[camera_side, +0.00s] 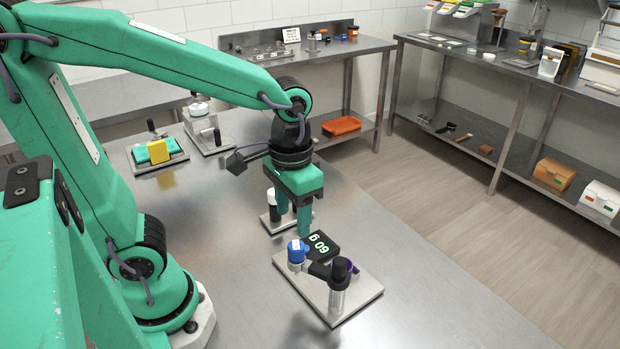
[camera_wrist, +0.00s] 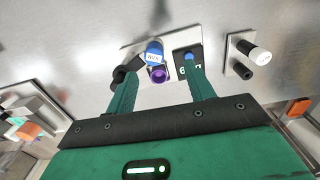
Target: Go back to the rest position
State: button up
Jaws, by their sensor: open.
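My gripper (camera_side: 293,220) points down above the steel table, over the far side of a scale plate (camera_side: 362,296). It is open and nothing is seen held; in the wrist view its fingers (camera_wrist: 161,75) are spread. Whether a finger touches the display cannot be told.
A green-and-yellow mould station (camera_side: 158,151) and a white device (camera_side: 202,125) stand farther back. Side benches hold other goods. The table's front right (camera_side: 440,300) is clear.

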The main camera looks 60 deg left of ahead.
jog(key=shift+a+r, duration=0.1)
dwell(0.4)
jog(key=s+a+r+t, duration=0.2)
jog(key=a+r+t, duration=0.3)
jog(key=shift+s+a+r+t, duration=0.2)
jog(key=shift+s+a+t, duration=0.05)
jog(key=shift+a+t, duration=0.05)
